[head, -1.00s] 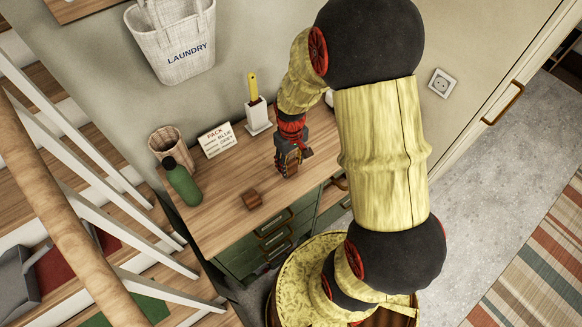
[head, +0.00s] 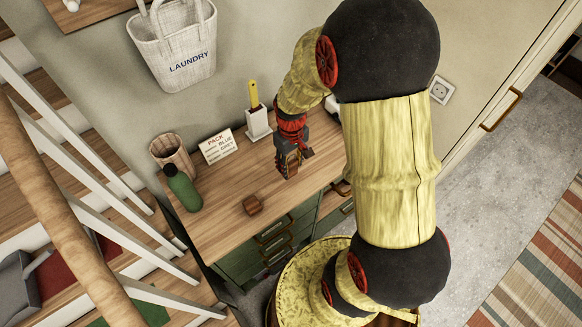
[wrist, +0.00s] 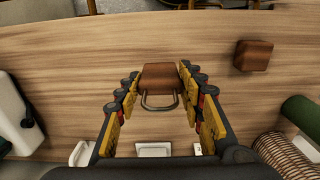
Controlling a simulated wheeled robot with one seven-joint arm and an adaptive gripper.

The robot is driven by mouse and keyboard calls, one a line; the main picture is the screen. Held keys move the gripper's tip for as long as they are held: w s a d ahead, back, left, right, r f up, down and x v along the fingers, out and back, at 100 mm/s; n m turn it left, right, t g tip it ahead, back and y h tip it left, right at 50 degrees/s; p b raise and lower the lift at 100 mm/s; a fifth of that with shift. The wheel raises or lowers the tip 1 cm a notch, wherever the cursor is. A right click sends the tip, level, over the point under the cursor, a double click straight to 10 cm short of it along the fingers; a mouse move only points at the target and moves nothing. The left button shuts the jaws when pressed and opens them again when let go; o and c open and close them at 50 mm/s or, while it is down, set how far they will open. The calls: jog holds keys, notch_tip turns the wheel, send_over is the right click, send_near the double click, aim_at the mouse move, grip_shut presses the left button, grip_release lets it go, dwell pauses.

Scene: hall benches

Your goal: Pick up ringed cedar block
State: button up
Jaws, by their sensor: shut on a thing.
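The ringed cedar block (wrist: 159,77) is a reddish-brown block with a grey metal ring (wrist: 159,104) on the side nearer the camera. It sits between the fingertips of my gripper (wrist: 159,74) in the wrist view, and the jaws are shut on it. In the head view my gripper (head: 290,162) points down at the wooden top, right of the middle. The block is mostly hidden by the fingers there. I cannot tell whether it touches the top.
A second brown block (head: 252,205), without a visible ring, lies near the front edge; it also shows in the wrist view (wrist: 253,55). A green bottle (head: 184,188), ribbed cup (head: 172,152), sign (head: 218,146) and white holder (head: 257,123) stand along the left and back.

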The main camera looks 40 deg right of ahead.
jog(key=s+a+r+p, duration=0.2)
jog(key=s+a+r, duration=0.2)
jog(key=s+r, duration=0.5)
jog(key=s, duration=0.4)
jog(key=shift+s+r, duration=0.25)
jog(key=shift+r, duration=0.15)
